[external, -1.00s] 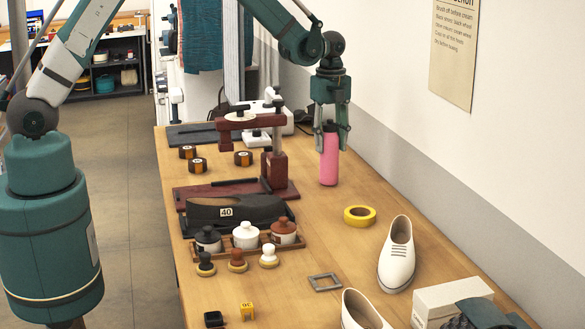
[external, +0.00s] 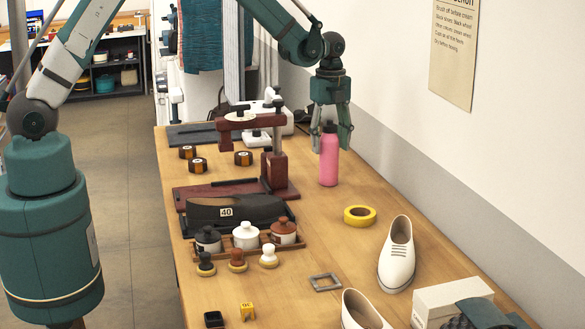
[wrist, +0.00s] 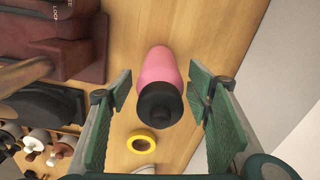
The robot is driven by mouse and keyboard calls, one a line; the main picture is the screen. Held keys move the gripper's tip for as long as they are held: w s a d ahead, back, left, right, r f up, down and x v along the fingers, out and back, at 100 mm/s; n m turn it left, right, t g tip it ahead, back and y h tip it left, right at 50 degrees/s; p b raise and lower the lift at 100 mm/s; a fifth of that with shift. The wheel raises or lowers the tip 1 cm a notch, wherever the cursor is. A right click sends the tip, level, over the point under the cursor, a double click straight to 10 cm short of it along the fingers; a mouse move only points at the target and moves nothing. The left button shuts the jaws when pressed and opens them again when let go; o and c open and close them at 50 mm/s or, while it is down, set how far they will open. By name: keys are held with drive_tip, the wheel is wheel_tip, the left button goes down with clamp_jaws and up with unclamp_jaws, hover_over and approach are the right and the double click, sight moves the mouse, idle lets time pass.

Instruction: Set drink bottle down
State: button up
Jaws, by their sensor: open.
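The drink bottle (external: 329,162) is pink with a black cap and stands upright on the wooden table, right of the dark red stand. My gripper (external: 331,140) is above and around the bottle's upper part, its fingers spread. In the wrist view the bottle (wrist: 159,75) is between the two green finger pads of my gripper (wrist: 160,112), with a gap on each side.
A dark red stand (external: 277,172) is close on the bottle's left. A yellow tape roll (external: 360,216) lies in front of it, and a white shoe (external: 397,254) is farther front right. The wall (external: 400,130) is to the right.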

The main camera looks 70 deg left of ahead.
drive_tip(key=shift+r, duration=0.15)
wheel_tip(320, 180, up, 12)
idle(0.6)
idle(0.6)
drive_tip(key=shift+s+d+r, duration=0.2)
drive_tip(key=shift+s+r, duration=0.05)
drive_tip(key=shift+r, duration=0.1)
drive_tip(key=s+d+r+n+t, duration=0.2)
drive_tip(key=s+d+r+n, duration=0.3)
drive_tip(key=s+r, duration=0.4)
drive_tip(key=s+d+r+n+t, duration=0.1)
drive_tip(key=s+d+r+n, duration=0.2)
drive_tip(key=s+d+r, duration=0.55)
drive_tip(key=s+d+f+n+t, duration=0.2)
drive_tip(key=s+n, duration=0.2)
drive_tip(key=s, duration=0.8)
drive_tip(key=s+d+f+n+t, duration=0.1)
drive_tip(key=s+d+n+t, duration=0.1)
drive_tip(key=s, duration=1)
drive_tip(key=shift+d+f+n, duration=0.4)
drive_tip(key=shift+d+n, duration=0.15)
drive_tip(key=shift+n, duration=0.35)
